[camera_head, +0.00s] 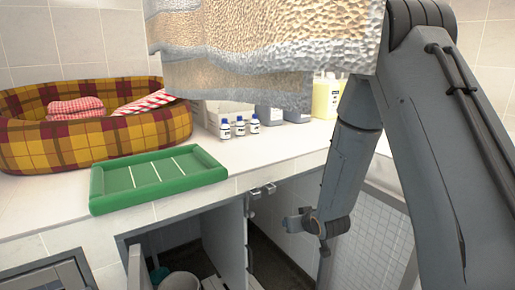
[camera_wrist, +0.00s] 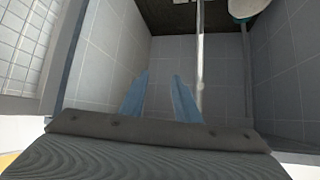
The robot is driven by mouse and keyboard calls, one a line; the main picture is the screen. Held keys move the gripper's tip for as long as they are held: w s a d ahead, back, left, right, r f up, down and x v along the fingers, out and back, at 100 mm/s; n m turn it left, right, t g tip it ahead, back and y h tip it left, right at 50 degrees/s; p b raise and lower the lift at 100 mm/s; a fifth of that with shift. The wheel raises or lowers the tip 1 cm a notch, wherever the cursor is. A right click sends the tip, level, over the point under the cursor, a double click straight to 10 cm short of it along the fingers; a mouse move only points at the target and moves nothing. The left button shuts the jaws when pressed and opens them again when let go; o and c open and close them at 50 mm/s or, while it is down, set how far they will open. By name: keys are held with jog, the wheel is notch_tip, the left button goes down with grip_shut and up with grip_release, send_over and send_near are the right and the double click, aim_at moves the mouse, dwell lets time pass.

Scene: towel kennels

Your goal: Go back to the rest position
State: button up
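My gripper (camera_head: 324,250) hangs low in the head view, in front of the opening under the counter. Its fingers are hard to make out there. In the wrist view two bluish fingers (camera_wrist: 161,82) stand apart with an empty gap between them. Beyond them are grey tiled walls and a dark floor. My arm folds down from the upper right of the head view.
A beige and grey textured cloth (camera_head: 270,38) fills the upper middle; its support is unclear. The counter holds a plaid pet bed (camera_head: 95,140) with checked cloths, a green tray (camera_head: 158,177), small bottles (camera_head: 239,127) and a yellow jug (camera_head: 326,98). A bucket (camera_head: 181,281) stands below.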

jog(key=s+d+r+m+g+h, duration=0.1)
jog(key=s+d+r+g, duration=0.1)
jog(key=s, duration=0.8)
jog(key=s+d+r+m+g+h, duration=0.1)
jog(key=s+d+r+g, duration=0.1)
jog(key=s, duration=0.9)
jog(key=s+d+r+g+h, duration=0.1)
jog(key=s+d+r+g, duration=0.2)
jog(key=s+g, duration=0.3)
jog(key=s+r, duration=0.1)
jog(key=s, duration=0.4)
jog(key=shift+s+r+m, duration=0.25)
jog(key=shift+r+m, duration=0.1)
jog(key=shift+m, duration=0.05)
